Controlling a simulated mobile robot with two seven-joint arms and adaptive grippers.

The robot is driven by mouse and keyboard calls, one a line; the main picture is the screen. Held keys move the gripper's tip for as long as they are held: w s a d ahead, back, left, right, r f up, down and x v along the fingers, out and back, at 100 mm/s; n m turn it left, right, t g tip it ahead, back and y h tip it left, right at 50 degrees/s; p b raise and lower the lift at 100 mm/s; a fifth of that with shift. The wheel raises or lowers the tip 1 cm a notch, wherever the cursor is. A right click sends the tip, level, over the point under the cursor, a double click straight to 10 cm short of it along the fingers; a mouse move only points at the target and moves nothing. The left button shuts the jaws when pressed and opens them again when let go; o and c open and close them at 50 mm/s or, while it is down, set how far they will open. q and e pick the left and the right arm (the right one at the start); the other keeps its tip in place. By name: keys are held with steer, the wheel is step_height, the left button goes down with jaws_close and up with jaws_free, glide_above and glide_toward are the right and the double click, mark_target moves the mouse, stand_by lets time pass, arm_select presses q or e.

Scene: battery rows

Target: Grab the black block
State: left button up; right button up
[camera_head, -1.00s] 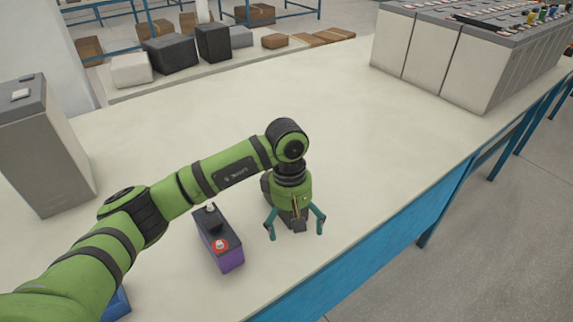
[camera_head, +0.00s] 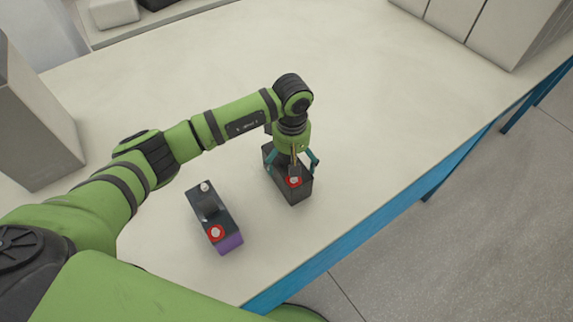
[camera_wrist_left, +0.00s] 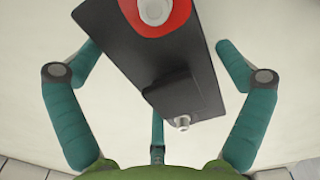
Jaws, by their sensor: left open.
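The black block (camera_head: 299,189) stands on the pale table, a dark box with a red-ringed white terminal on top. My left gripper (camera_head: 293,166) is directly over it, open, with its teal fingers spread around its upper part. In the left wrist view the block's dark top (camera_wrist_left: 130,48) lies slanted between the open fingers, with the red ring at the top edge and a small metal terminal near the palm. I cannot tell whether any finger touches it. My right gripper is out of view.
A similar block with a dark top and purple base (camera_head: 229,243) stands to the left, close to my left arm. A grey cabinet (camera_head: 35,125) is at the far left and pale cabinets (camera_head: 455,18) are at the back right. The table's blue front edge (camera_head: 350,240) runs close by.

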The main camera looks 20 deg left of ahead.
arm_select(q)
steer(key=shift+f, duration=0.25)
steer(key=c, duration=1.4)
steer(key=shift+w+r, duration=0.1)
steer(key=shift+r, duration=0.05)
steer(key=shift+r, duration=0.1)
